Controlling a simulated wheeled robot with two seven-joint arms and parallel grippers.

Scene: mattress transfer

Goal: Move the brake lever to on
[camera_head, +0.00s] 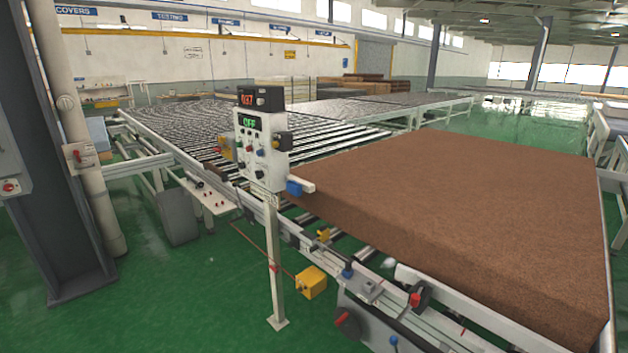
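A white control box (262,165) stands on a post left of the middle. Its small screen (250,122) shows OFF in green, and a red display (246,98) sits above it. Knobs and buttons are on its face. Which part is the brake lever I cannot tell for sure. A blue-ended part (294,188) sticks out by the box's lower right. Neither of my grippers is in view.
A thick brown mattress slab (470,200) lies on the right conveyor section. A roller conveyor (330,130) runs behind the box. A yellow box (311,282) sits low beside the post (273,270). A dark column (65,160) stands at left. Green floor (190,300) is open at front left.

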